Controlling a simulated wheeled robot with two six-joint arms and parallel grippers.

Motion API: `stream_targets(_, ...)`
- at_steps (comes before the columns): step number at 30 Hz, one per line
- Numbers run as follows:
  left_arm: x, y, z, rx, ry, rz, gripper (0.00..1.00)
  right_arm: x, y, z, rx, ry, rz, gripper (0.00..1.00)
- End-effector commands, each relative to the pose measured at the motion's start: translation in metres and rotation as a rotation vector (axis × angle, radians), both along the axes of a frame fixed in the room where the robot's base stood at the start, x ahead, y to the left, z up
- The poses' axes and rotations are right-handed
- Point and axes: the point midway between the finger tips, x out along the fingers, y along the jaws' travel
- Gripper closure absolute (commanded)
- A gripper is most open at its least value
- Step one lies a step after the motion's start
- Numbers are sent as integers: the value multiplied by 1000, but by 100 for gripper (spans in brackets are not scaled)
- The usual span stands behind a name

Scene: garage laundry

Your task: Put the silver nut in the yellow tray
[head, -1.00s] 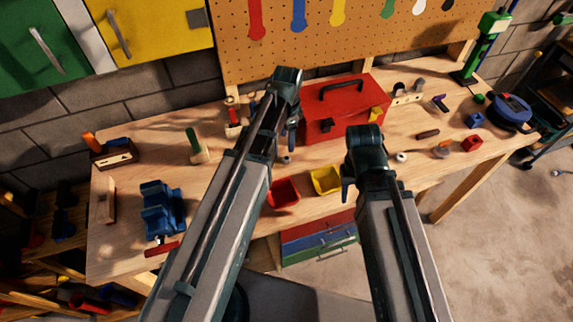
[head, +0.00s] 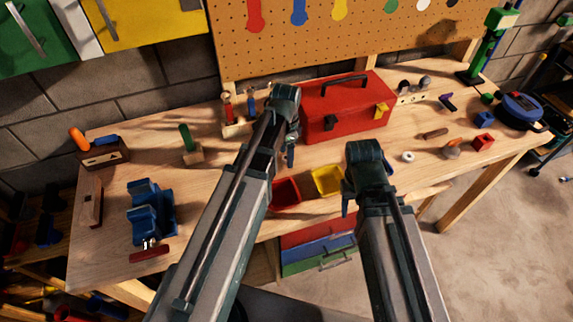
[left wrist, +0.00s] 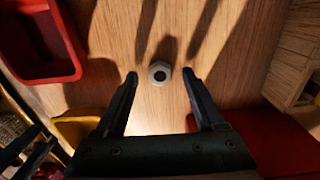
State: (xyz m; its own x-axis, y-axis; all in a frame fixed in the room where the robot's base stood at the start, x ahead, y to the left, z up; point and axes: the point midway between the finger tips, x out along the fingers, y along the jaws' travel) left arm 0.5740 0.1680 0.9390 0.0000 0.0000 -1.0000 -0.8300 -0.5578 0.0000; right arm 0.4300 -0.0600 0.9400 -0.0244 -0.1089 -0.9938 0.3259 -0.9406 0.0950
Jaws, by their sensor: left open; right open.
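A silver nut (left wrist: 160,73) lies on the wooden bench top, between the fingertips in the left wrist view but apart from both. I cannot make it out in the head view, where my left arm covers that area. My left gripper (head: 289,156) is open above the bench, in front of the red toolbox; its fingers also show in the left wrist view (left wrist: 160,76). The yellow tray (head: 327,181) sits near the bench's front edge, between my two arms; part of it shows in the left wrist view (left wrist: 73,130). My right gripper (head: 347,201) is open, just right of the tray.
A red tray (head: 286,193) stands left of the yellow one. The red toolbox (head: 343,112) stands close behind my left gripper. A pale ring-shaped piece (head: 408,157) lies right of my right gripper. A blue vise (head: 150,212) stands at left; bench between it and my left arm is clear.

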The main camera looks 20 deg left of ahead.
Motion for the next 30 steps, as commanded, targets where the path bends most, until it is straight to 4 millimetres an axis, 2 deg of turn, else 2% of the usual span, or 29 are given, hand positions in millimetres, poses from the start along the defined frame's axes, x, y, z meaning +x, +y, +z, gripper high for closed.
stream_targets(1,0,0,-8,0,0,0,29,0,0,-8,0,0,0,50)
stream_targets(9,0,0,-6,0,0,0,29,0,0,-6,0,0,0,50)
stream_targets(21,0,0,-6,0,0,0,100,0,0,-6,0,0,0,50)
stream_targets(30,0,0,-6,0,0,0,100,0,0,-6,0,0,0,50)
